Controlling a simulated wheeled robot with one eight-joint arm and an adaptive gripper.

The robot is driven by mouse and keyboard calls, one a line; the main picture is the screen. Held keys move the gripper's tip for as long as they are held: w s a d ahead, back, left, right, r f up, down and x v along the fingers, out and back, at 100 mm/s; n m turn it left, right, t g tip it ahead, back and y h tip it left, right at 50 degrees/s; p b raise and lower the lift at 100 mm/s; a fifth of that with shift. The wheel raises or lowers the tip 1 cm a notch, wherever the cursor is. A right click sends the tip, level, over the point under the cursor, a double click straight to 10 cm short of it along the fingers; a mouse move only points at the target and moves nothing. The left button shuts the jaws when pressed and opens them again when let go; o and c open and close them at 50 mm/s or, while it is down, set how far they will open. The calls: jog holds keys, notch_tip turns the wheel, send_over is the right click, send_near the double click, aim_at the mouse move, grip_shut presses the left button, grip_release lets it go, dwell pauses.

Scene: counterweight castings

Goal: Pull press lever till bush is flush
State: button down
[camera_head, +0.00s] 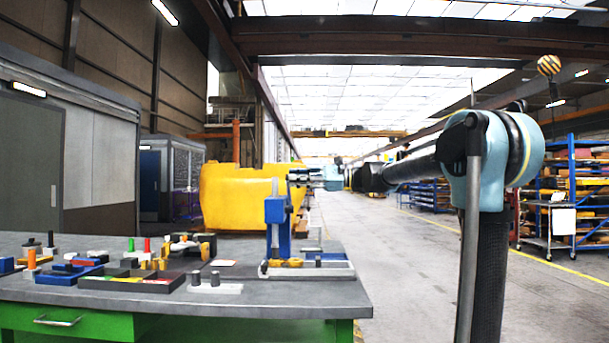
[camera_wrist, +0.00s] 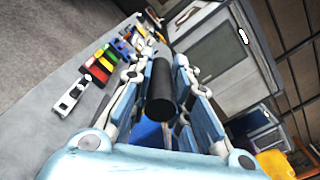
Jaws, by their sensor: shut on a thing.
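The bench press has a blue head (camera_head: 277,210) on an upright column and stands on a pale base plate (camera_head: 340,270) near the bench's right end. My gripper (camera_head: 297,178) is level with the press top, above and slightly right of the blue head. In the wrist view my gripper (camera_wrist: 160,66) is shut on the press lever, whose black round grip (camera_wrist: 161,95) lies between its two fingers. A blue part of the press (camera_wrist: 147,132) shows below the grip. Yellow parts sit on the base under the head. I cannot make out the bush or how deep it sits.
The grey bench top (camera_head: 235,300) carries a white block with two dark pegs (camera_head: 215,286), a dark tray (camera_head: 130,282) and several coloured parts at the left. A large yellow casting (camera_head: 235,195) stands behind. The aisle floor (camera_head: 410,260) to the right is clear.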

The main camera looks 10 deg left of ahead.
jog(key=shift+s+d+f, duration=0.1)
jog(key=shift+s+f, duration=0.35)
jog(key=shift+f, duration=0.3)
jog(key=shift+s+d+f, duration=0.1)
jog(key=shift+s+f, duration=0.35)
jog(key=shift+f, duration=0.3)
jog(key=c, duration=1.4)
grip_release()
jog(key=shift+s, duration=0.1)
jog(key=shift+c, duration=0.2)
jog(key=shift+r, duration=0.1)
jog(key=w+d, duration=0.1)
jog(key=d, duration=1)
jog(key=shift+w+d, duration=0.35)
jog(key=shift+d, duration=0.05)
